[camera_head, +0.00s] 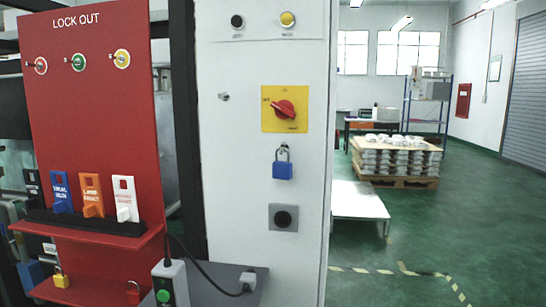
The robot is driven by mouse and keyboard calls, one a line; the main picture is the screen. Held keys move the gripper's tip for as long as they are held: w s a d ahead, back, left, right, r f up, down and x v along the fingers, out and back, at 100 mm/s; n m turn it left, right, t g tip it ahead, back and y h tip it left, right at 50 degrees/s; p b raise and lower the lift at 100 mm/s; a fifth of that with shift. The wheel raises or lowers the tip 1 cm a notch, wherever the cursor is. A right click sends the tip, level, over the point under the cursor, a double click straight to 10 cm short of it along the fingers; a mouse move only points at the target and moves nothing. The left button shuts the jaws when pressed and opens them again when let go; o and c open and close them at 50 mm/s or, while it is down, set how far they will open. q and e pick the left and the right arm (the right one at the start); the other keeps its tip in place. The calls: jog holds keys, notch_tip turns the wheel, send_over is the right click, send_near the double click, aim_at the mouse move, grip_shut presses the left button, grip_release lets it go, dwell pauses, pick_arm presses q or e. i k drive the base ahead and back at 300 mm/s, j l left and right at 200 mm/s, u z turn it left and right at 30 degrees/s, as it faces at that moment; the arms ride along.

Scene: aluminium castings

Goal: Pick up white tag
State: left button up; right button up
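The white tag (125,199) stands upright at the right end of a row of tags in a dark holder on the red lock out board. An orange tag (93,195) and a blue tag (62,193) stand to its left, with a black tag (33,188) at the far left. The white tag has a dark slot near its top and small lettering too blurred to read. Neither of my grippers is in view.
The red LOCK OUT board (90,120) carries a shelf (90,239) below the tags. A grey-white cabinet (230,150) with a red rotary switch (284,109) and a blue padlock (283,170) stands to the right. A boxed green button (168,285) stands in front. Green floor lies open at right.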

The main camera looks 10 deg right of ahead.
aim_at(125, 200)
jog(key=i+l+u, duration=0.2)
jog(key=i+u, duration=0.2)
jog(key=i+l+u, duration=0.4)
jog(key=j, duration=0.1)
